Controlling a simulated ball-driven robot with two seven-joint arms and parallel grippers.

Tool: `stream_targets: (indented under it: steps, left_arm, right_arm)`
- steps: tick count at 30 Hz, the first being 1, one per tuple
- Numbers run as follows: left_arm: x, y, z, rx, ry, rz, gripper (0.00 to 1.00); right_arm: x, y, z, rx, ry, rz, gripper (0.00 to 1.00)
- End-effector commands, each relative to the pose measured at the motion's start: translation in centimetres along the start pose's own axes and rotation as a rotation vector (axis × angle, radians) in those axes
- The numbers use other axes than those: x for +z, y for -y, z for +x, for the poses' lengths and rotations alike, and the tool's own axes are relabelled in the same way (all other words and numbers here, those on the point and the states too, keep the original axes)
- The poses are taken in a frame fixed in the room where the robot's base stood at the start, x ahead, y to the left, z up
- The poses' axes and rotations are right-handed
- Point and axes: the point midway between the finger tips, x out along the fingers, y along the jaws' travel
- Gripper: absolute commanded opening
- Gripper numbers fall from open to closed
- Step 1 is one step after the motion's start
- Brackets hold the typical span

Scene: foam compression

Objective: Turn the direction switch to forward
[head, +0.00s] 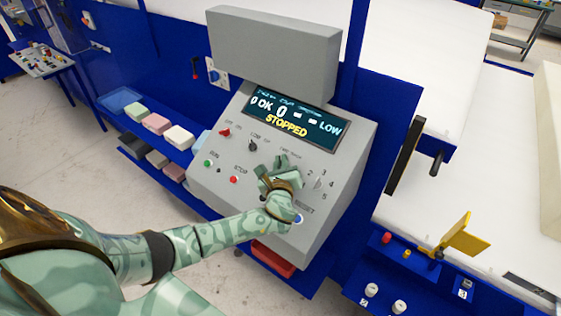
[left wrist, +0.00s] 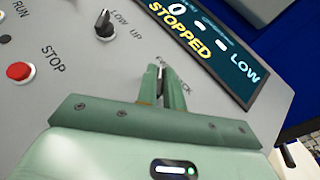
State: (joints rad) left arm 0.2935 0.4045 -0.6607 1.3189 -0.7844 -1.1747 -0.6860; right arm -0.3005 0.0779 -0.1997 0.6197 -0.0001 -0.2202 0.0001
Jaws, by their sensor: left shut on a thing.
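The grey control panel (head: 215,190) has a screen (head: 297,119) reading OK, 0, LOW and STOPPED. My left gripper (head: 283,166) is over the middle of its sloped face. In the left wrist view my left gripper (left wrist: 161,82) is closed with its fingers around a small dark switch knob (left wrist: 160,71), which appears to be the direction switch. The fingers hide most of the knob. A partly covered label ending in "CK" is beside it. Which way the knob points cannot be told. My right gripper is not in view.
Near the gripper are a black knob (left wrist: 104,20) marked LOW and UP, a red STOP button (left wrist: 20,72), a green button (head: 208,163) and a blue button (head: 298,219). A red tray (head: 272,258) is below. Foam blocks (head: 156,124) lie on a shelf at left.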

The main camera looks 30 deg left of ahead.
Motion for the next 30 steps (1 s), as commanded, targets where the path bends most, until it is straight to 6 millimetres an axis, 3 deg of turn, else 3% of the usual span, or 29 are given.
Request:
stream_targets:
  steps: [2,3,5,17,20,30]
  left_arm:
    - [-0.5,-0.1,-0.2,0.001,-0.012,-0.001,0.00]
    - [-0.5,-0.2,-0.2,0.001,-0.012,-0.001,0.14]
    - [-0.5,-0.1,-0.2,0.000,-0.012,-0.001,0.31]
    - [-0.4,-0.1,-0.9,-0.002,-0.008,0.000,0.31]
    - [-0.4,-0.1,-2.6,-0.002,-0.010,-0.001,0.31]
    - [-0.5,-0.2,-11.6,0.000,-0.012,-0.003,0.31]
  right_arm:
    - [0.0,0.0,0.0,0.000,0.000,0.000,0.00]
    - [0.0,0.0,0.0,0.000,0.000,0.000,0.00]
    - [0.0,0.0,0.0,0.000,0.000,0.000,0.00]
    - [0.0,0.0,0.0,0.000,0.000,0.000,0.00]
    - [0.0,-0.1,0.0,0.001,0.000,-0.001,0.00]
    - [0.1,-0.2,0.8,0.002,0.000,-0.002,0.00]
